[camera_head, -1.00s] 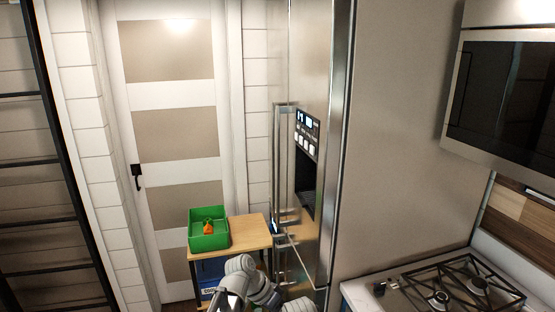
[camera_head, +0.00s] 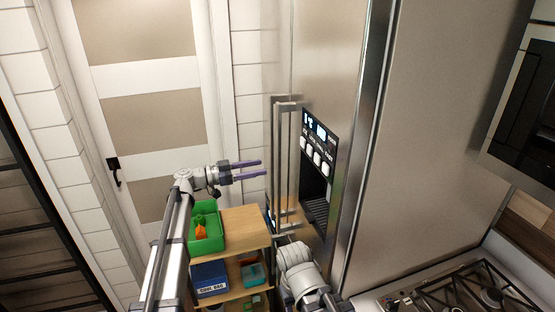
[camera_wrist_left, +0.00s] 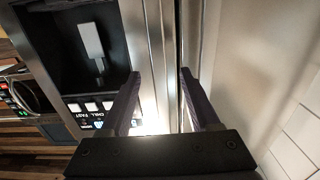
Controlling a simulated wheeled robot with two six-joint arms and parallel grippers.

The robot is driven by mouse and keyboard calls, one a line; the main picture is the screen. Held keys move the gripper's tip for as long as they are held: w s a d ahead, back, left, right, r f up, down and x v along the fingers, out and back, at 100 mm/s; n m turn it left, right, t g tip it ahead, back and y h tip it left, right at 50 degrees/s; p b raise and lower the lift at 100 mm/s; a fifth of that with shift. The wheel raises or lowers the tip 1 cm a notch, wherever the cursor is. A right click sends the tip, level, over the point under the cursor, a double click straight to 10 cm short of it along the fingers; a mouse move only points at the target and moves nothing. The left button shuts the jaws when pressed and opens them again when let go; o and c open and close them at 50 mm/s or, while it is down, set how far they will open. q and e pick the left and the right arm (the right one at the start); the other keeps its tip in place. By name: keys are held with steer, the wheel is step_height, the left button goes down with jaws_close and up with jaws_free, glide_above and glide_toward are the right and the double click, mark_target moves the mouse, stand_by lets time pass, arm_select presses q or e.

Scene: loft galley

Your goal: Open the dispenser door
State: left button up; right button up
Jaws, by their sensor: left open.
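The dispenser door (camera_head: 330,75) is a tall steel fridge door with a dark dispenser recess (camera_head: 314,192) and button panel (camera_head: 320,137). It looks shut. Its long vertical handle (camera_head: 278,165) is on its left edge. My left gripper (camera_head: 263,168) is open and empty, just left of the handle at mid-height, fingers pointing at it. In the left wrist view, the open fingers (camera_wrist_left: 160,85) point at the steel strips by the door edge; the recess (camera_wrist_left: 85,50) is on the left. I cannot tell whether they touch. My right arm shows low; its gripper cannot be made out.
A wooden shelf unit (camera_head: 243,228) left of the fridge holds a green bin (camera_head: 207,243) with an orange thing inside, and a blue box (camera_head: 210,280) below. A stove (camera_head: 455,300) is at lower right. A white-framed door (camera_head: 150,75) stands behind.

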mark_target(277, 165)
arm_select(q)
steer(key=x, duration=0.7)
steer(key=shift+d, duration=0.4)
jaws_close()
stand_by(1.2)
